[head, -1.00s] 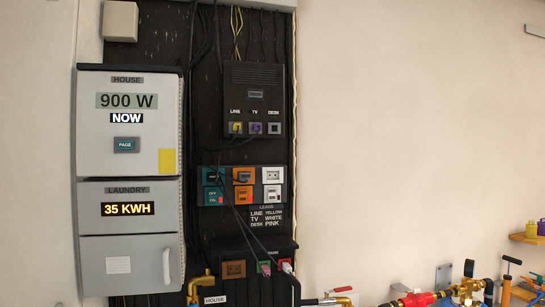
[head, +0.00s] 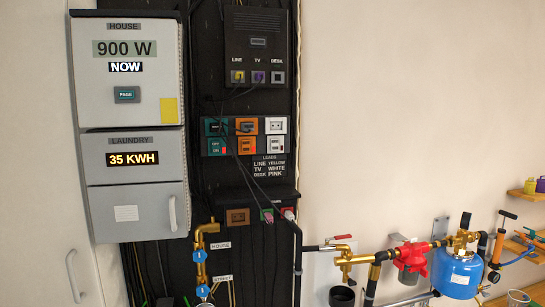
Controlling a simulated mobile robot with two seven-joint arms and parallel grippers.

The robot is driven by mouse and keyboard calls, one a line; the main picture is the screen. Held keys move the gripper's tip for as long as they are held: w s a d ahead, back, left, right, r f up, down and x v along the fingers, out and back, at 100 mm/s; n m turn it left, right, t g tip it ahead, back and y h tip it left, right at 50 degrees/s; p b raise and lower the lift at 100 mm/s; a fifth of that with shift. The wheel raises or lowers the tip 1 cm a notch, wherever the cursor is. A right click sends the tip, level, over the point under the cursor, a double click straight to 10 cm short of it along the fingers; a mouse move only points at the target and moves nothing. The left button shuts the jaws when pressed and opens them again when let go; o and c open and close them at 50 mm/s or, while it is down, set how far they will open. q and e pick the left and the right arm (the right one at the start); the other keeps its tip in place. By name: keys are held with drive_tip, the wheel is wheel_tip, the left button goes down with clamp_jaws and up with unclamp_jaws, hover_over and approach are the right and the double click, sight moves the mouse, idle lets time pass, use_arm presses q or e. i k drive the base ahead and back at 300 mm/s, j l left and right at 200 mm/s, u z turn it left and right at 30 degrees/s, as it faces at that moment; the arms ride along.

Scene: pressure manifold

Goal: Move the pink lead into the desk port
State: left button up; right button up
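The desk port (head: 277,77) is a small square socket under the DESK label on the black box (head: 258,45), and it looks empty. Beside it the LINE port (head: 237,77) holds a yellow plug and the TV port (head: 258,77) looks purple with a lead at it. Thin dark leads run up from these plugs. Neither of my grippers is in view.
Switches and outlets (head: 245,136) sit mid-panel, with a lead colour list below. A grey meter cabinet (head: 130,130) stands left. Brass pipework (head: 200,250) and a blue tank (head: 457,273) with red and brass fittings are at lower centre and right. The wall at right is bare.

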sight(270, 217)
drive_tip(key=i+j, duration=1.05)
drive_tip(key=i, duration=0.25)
drive_tip(key=z, duration=1.95)
